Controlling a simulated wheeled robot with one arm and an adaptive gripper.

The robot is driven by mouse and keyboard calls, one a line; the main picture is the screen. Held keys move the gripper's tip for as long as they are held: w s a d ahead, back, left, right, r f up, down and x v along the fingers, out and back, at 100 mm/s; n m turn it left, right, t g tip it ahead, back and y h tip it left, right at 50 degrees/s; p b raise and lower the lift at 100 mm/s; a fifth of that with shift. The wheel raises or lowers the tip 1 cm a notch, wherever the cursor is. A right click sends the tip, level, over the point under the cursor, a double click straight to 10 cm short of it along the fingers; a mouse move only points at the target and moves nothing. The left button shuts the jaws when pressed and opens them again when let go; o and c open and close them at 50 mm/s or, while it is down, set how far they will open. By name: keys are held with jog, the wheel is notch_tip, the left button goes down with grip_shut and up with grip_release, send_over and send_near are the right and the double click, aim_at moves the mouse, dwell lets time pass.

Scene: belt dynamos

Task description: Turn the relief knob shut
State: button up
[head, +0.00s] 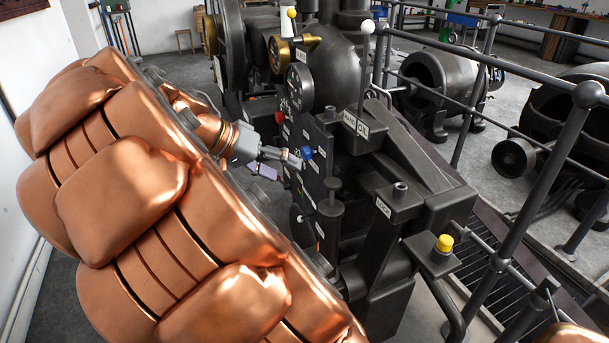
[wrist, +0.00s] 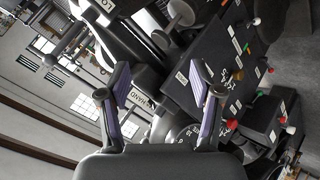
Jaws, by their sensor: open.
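I cannot tell by label which fitting is the relief knob. In the head view a blue knob (head: 307,153) sits on the dark control panel (head: 327,140), and a red knob (head: 280,117) sits up and to its left. My gripper (head: 278,163) is open in front of this panel, its upper finger close to the blue knob; whether they touch is unclear. In the wrist view my gripper (wrist: 160,90) has its purple-padded fingers apart with nothing held between them. A dark round knob (wrist: 180,12) and a labelled panel (wrist: 205,65) show beyond the fingers.
A yellow-topped post (head: 445,243) stands right of the panel. A dark railing (head: 520,220) runs along the right. A white-balled lever (head: 366,27) rises behind the panel.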

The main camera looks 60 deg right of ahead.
jog(key=w+d+f+m+g+h+b, duration=0.3)
jog(key=w+d+f+m+b, duration=0.15)
jog(key=d+b, duration=0.4)
jog(key=m+g+h+b, duration=0.2)
jog(key=m+h+b, duration=0.3)
jog(key=b, duration=0.4)
send_near(303, 155)
jog(key=s+d+r+y, duration=0.1)
jog(key=d, duration=0.1)
jog(key=shift+m, duration=0.35)
jog(key=shift+b+x, duration=0.95)
jog(key=shift+x, duration=2.85)
jog(key=shift+r, duration=0.1)
jog(key=shift+c, duration=0.2)
jog(key=shift+s, duration=0.1)
jog(key=c, duration=1.1)
